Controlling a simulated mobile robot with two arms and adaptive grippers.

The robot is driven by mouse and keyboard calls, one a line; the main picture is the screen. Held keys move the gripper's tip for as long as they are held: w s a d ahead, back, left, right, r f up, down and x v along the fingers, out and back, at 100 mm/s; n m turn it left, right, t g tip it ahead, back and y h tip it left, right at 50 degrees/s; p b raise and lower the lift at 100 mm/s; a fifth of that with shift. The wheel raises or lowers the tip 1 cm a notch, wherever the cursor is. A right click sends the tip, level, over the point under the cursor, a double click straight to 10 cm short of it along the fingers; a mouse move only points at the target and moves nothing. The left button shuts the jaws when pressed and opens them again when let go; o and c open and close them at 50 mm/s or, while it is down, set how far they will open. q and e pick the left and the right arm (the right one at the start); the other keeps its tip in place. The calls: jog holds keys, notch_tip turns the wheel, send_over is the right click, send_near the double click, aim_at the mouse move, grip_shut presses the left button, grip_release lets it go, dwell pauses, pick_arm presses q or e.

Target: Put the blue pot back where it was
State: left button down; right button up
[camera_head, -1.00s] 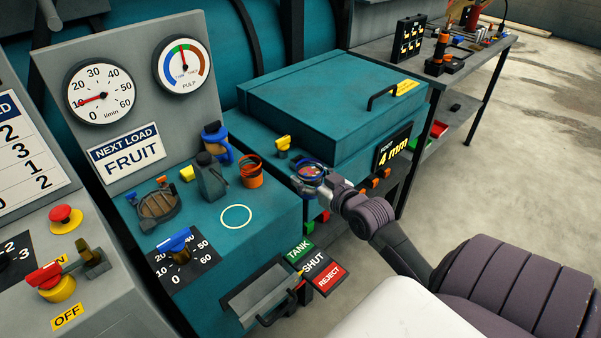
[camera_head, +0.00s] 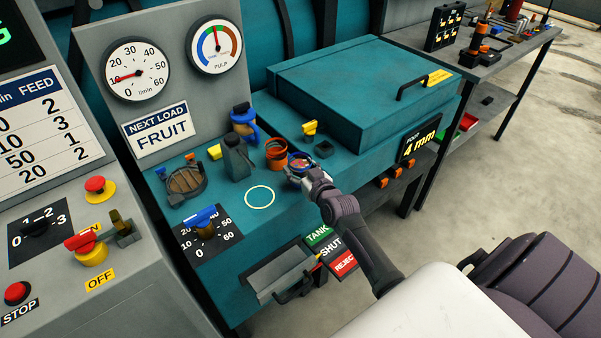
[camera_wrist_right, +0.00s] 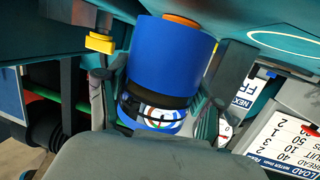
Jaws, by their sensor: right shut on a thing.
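The blue pot (camera_wrist_right: 178,58) is between the fingers of my right gripper (camera_wrist_right: 160,105), which is shut on it. A white ring (camera_head: 260,208) is marked on the bare teal top, left of and in front of the gripper. My left gripper is out of view.
A yellow-handled valve (camera_head: 310,129) and a teal hatch box (camera_head: 365,95) are behind and right. A blue-handled dial (camera_head: 203,222) is front left.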

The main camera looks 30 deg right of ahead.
jog(key=shift+d+f, duration=0.1)
jog(key=shift+f, duration=1)
jog(key=shift+f, duration=0.1)
jog(key=o, duration=1.1)
jog(key=shift+r, duration=0.2)
jog(key=shift+s+f, duration=0.1)
jog(key=shift+s, duration=0.3)
jog(key=v, duration=1.1)
jog(key=shift+s+b, duration=0.1)
jog(key=shift+b, duration=0.2)
